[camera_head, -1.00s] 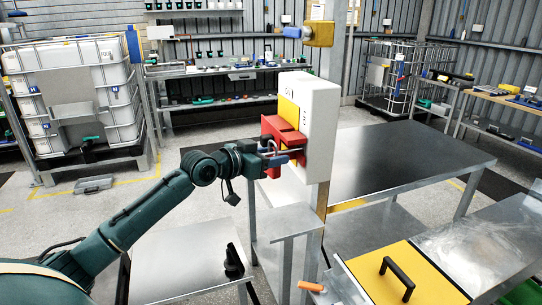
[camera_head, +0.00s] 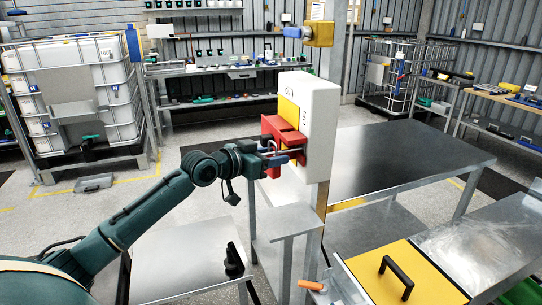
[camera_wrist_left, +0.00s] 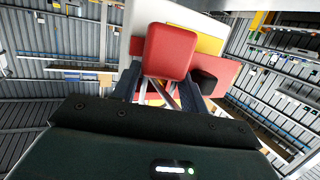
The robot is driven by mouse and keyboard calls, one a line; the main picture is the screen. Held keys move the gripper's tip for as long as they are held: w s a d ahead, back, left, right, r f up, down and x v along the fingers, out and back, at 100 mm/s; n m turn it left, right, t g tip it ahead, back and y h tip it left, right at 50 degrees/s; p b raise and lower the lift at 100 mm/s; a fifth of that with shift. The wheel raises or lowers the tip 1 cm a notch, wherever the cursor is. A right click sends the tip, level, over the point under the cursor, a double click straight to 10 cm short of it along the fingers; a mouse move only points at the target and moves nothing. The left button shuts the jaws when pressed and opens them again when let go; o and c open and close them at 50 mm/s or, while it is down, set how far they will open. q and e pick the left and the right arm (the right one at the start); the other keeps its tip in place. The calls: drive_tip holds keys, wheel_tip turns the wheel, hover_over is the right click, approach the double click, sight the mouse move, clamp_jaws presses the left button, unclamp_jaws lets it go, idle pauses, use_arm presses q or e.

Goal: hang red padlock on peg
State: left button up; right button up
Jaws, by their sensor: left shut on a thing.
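My left gripper (camera_head: 284,159) is in front of a white wall box (camera_head: 320,125) with a yellow panel (camera_head: 288,108), which is mounted on a post. It is shut on the red padlock (camera_head: 272,172), whose body shows below and beside the fingers. In the left wrist view the padlock's rounded red body (camera_wrist_left: 171,50) stands beyond the fingers (camera_wrist_left: 160,95), with metal shackle bars between them. A larger red block (camera_head: 284,131) sits on the yellow panel just behind the gripper. I cannot clearly make out the peg, or whether the shackle touches it. My right gripper is out of view.
A dark-topped table (camera_head: 405,160) stands to the right of the post. A low metal table (camera_head: 190,262) with a black object (camera_head: 233,262) is below my left arm. A yellow panel with a black handle (camera_head: 397,277) is at the front right.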

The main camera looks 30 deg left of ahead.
use_arm(q)
drive_tip(key=shift+f, duration=0.2)
drive_tip(key=shift+f, duration=0.25)
drive_tip(key=shift+f+b, duration=0.3)
drive_tip(key=shift+b, duration=0.15)
drive_tip(key=shift+f, duration=0.3)
drive_tip(key=shift+f, duration=0.2)
drive_tip(key=o, duration=1.2)
drive_tip(key=shift+c, duration=0.2)
drive_tip(key=shift+o, duration=0.4)
